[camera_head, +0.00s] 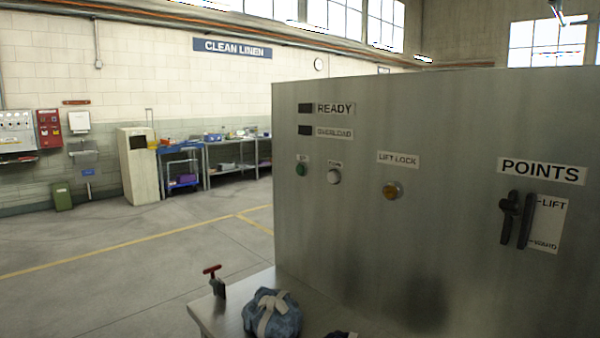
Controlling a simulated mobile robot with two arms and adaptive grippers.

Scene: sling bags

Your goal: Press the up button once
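A green round button (301,169) sits on the front of a grey metal panel (350,230), under a small label (303,158) that seems to read UP. To its right is a pale round button (334,176) under a label that seems to read DOWN. Neither of my grippers shows in the head view. Nothing covers the green button.
The panel also carries two dark indicators, an amber LIFT LOCK knob (391,190) and a black POINTS lever (509,215). Below it, a metal table (236,315) holds a blue sling bag (271,314). A red-handled lever (213,276) stands at its left edge. Open floor lies left.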

